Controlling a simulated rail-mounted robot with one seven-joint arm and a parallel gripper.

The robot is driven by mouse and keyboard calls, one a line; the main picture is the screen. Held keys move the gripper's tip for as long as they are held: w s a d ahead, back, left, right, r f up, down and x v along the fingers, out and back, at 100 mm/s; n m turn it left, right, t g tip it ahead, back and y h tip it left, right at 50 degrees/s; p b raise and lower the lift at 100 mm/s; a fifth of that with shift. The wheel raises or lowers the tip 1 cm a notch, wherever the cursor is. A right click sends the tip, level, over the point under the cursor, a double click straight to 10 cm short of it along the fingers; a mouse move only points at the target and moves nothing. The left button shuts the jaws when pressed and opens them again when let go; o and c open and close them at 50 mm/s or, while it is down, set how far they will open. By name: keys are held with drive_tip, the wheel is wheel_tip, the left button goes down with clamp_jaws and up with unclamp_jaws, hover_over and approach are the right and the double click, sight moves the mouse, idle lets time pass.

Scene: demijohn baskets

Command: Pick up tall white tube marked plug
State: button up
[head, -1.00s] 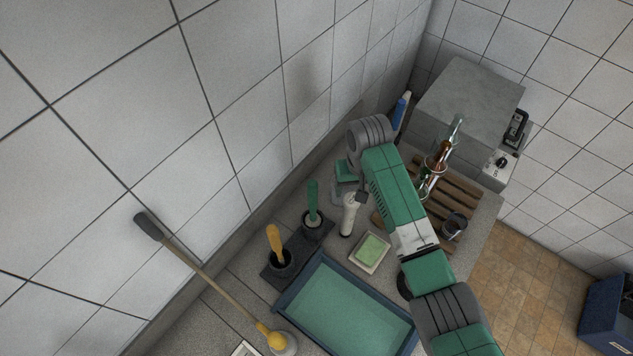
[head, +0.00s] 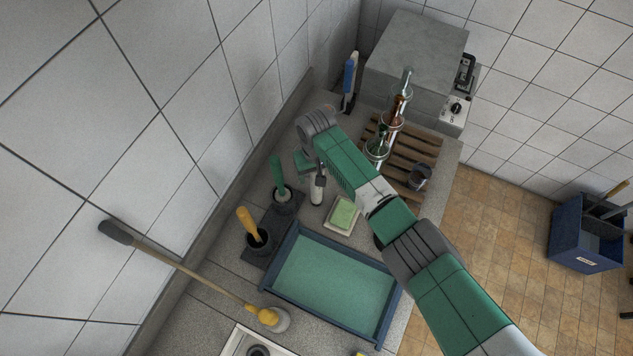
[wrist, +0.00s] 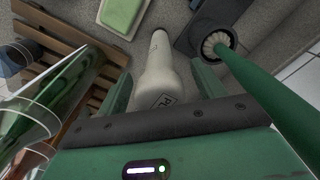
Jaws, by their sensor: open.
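The tall white tube (wrist: 158,55) lies in the middle of the wrist view, its rounded narrow end pointing up the picture. A label near its wide end shows letters that look like "PL"; the rest is cut off by my gripper. In the head view the white tube (head: 317,190) stands on the counter between the green-handled brush and the soap dish. My gripper (wrist: 161,82) is open, with one green finger on each side of the tube's wide part. I cannot tell whether either finger touches it. In the head view my gripper (head: 307,163) is at the tube's upper end, partly hidden.
A green-handled brush in a dark holder (head: 283,200) stands close left. A soap dish (head: 342,215) is close right. Glass bottles (head: 378,148) stand on a wooden slatted rack (head: 425,150). A blue-rimmed tray (head: 335,285) lies in front. The tiled wall is behind.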

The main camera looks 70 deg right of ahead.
drive_tip(key=c, duration=1.4)
drive_tip(key=shift+c, duration=0.2)
